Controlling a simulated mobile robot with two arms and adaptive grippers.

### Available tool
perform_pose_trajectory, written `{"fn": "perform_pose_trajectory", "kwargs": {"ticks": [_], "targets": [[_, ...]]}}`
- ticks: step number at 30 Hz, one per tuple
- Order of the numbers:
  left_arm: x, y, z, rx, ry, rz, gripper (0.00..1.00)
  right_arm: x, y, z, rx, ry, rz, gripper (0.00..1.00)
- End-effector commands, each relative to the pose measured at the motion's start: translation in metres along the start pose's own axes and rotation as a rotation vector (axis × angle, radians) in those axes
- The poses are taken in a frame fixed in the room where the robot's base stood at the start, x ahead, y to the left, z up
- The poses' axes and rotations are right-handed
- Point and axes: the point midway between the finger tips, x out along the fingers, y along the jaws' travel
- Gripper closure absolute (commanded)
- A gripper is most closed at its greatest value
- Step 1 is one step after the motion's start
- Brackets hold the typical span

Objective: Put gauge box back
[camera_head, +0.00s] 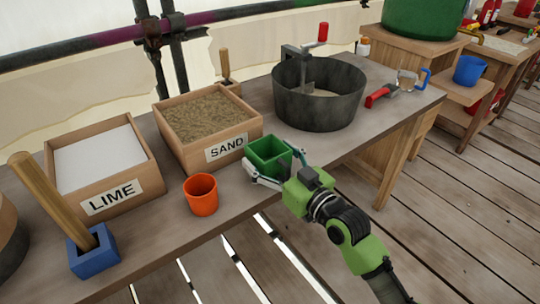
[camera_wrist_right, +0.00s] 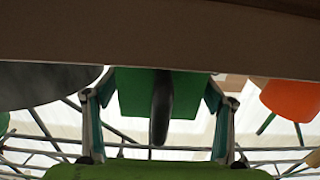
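The gauge box appears to be the green open-topped box (camera_head: 268,158) at the table's front edge, right of the orange cup and in front of the sand box. In the right wrist view its green face (camera_wrist_right: 135,92) shows with a dark handle-like bar pointing toward me. My right gripper (camera_head: 277,168) has one finger on each side of the box. In the right wrist view the right gripper's fingers (camera_wrist_right: 160,108) lie close along both sides, but whether they press on it is unclear. Whether the box rests on the table is also unclear. My left gripper is not in view.
The sand box (camera_head: 226,148) and lime box (camera_head: 112,203) stand behind the orange cup (camera_head: 201,196). A blue holder (camera_head: 94,254) with a wooden handle is at the left. A round grey pan (camera_head: 320,95) and a red-handled tool (camera_head: 378,97) lie to the right.

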Motion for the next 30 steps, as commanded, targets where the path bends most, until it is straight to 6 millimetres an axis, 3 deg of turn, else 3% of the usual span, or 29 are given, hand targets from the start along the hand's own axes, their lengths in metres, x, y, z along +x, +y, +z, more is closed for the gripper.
{"fn": "perform_pose_trajectory", "kwargs": {"ticks": [11,24,30], "targets": [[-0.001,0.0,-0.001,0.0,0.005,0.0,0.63,0.0,0.0,-0.004,0.0,0.0,0.0,0.25],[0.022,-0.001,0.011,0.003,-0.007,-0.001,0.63,-0.088,0.0,-0.002,-0.001,-0.004,-0.001,0.25],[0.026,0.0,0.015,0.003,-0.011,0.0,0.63,-0.114,0.0,-0.002,-0.001,-0.002,0.0,0.25]]}}
